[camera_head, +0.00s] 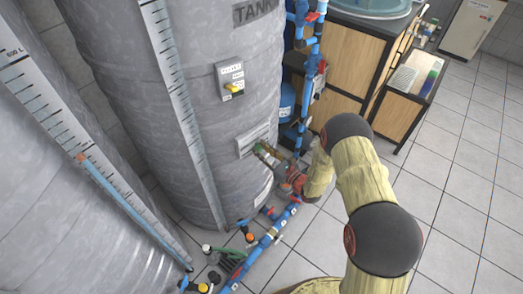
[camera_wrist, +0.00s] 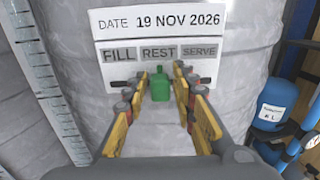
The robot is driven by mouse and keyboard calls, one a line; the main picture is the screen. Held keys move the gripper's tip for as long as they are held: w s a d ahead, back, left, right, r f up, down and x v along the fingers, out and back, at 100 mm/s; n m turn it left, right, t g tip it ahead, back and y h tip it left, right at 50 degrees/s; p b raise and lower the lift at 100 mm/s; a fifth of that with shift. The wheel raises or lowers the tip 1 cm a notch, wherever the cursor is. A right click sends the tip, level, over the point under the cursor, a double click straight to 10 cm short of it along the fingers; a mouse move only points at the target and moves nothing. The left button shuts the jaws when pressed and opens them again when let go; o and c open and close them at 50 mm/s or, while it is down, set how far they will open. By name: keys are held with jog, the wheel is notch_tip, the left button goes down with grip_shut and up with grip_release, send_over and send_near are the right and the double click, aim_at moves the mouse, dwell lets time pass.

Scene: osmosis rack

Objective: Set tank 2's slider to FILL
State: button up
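Grey ribbed tank (camera_head: 235,130) carries a label plate (camera_head: 250,140) low on its side; its TANK sign is cut off, so I cannot read the number. In the wrist view the plate (camera_wrist: 205,54) reads FILL, REST, SERVE from left to right. The green slider knob (camera_wrist: 160,87) sits below REST, at the middle of its track. My gripper (camera_wrist: 160,79) is open, its two yellow fingers on either side of the knob with small gaps visible. In the head view my gripper (camera_head: 262,151) is at the plate and the knob is unclear.
A panel with a yellow switch (camera_head: 232,88) sits higher on the tank. Blue pipes (camera_head: 262,246) with valves run along the floor near my arm. Another tank with a scale (camera_head: 60,125) stands left. A wooden cabinet (camera_head: 335,65) stands behind. Tiled floor at right is clear.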

grip_shut()
